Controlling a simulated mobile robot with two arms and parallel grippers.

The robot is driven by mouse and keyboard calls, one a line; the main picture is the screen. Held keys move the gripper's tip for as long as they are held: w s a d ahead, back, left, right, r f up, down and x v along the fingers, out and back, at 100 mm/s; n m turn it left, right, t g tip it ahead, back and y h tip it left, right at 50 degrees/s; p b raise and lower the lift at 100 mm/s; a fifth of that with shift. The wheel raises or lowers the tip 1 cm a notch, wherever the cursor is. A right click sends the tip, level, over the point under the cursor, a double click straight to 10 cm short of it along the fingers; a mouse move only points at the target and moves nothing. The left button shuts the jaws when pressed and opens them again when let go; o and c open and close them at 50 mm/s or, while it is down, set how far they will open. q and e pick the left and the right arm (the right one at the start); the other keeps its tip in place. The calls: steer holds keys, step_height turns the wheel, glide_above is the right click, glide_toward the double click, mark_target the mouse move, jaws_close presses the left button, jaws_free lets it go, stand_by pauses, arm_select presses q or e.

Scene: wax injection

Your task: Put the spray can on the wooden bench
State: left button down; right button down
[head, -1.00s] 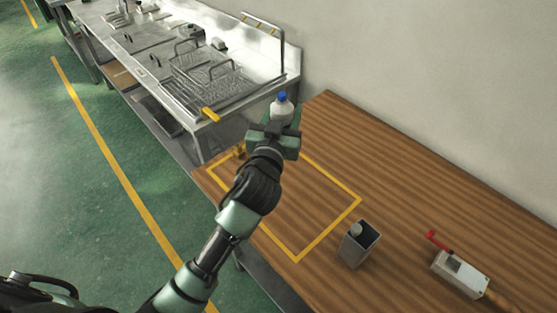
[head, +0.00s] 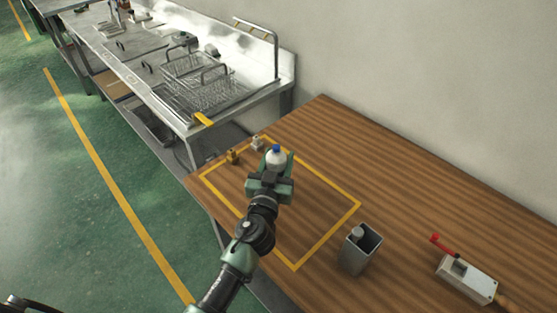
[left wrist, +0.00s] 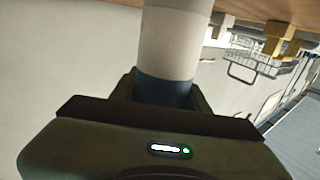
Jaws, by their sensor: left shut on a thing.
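The spray can (head: 276,158) is white with a blue cap. My left gripper (head: 275,170) is shut on it and holds it upright over the yellow-outlined area of the wooden bench (head: 400,190). In the left wrist view, the can's white body (left wrist: 168,45) with a dark blue band stands between the fingers of my left gripper (left wrist: 165,95). I cannot tell whether the can touches the bench top. My right gripper does not show.
Two small blocks, one brown (head: 233,157) and one pale (head: 257,143), sit at the outlined area's far corner. A grey metal container (head: 359,252) and a device with a red lever (head: 466,277) stand to the right. A steel counter with wire baskets (head: 200,85) is behind.

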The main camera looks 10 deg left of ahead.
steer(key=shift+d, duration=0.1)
arm_select(q)
steer(key=shift+f, duration=0.1)
steer(key=c, duration=0.7)
jaws_free()
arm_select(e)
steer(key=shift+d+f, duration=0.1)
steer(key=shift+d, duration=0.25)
